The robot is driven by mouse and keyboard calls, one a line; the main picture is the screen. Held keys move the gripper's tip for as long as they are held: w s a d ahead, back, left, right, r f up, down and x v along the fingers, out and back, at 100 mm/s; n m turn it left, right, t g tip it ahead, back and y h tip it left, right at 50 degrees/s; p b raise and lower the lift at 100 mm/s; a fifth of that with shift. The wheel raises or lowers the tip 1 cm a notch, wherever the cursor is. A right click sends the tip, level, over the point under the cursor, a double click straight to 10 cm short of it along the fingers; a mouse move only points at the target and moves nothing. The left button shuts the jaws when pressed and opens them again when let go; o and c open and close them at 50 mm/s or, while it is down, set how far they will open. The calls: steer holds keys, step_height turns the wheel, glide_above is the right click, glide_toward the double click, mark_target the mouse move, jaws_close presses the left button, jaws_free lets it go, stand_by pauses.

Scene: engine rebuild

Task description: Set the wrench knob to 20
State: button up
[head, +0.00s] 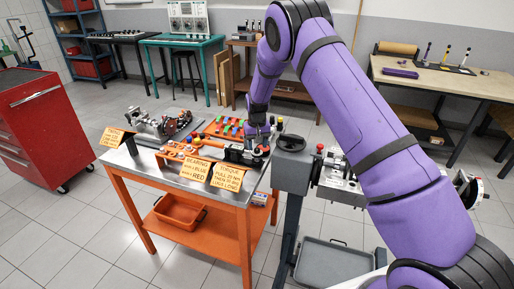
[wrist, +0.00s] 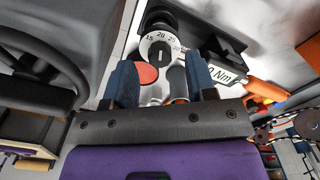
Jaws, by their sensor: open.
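In the wrist view, a pale round dial (wrist: 160,43) carries numbers including 15 and 20 around a grey knob (wrist: 161,57) with a dark slot. The slot runs roughly up and down in the picture; I cannot tell exactly which number it marks. My gripper (wrist: 163,78) is open, with one blue finger on each side below the dial. No contact with the knob shows. In the head view, my gripper (head: 257,132) is low over the right end of the metal-topped bench (head: 146,165), and my arm partly hides that spot.
A red disc (wrist: 148,74) is near the left finger. A "Nm" label (wrist: 224,74) and an orange handle (wrist: 265,89) are to the right. Orange signs, including a torque note (head: 229,182), stand along the bench front. A metal engine part (head: 160,123) stands at the bench's left.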

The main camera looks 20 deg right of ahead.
step_height(320, 180, up, 9)
stand_by(0.3)
step_height(320, 180, up, 15)
steer(key=t, duration=0.1)
glide_above(257, 149)
steer(key=s+d, duration=0.2)
steer(key=s, duration=0.6)
steer(key=s+d+r+t, duration=0.2)
steer(key=s+d+r, duration=0.1)
steer(key=s+r, duration=0.95)
steer(key=s+d+r+t, duration=0.2)
steer(key=s, duration=2.6)
steer(key=shift+s, duration=0.25)
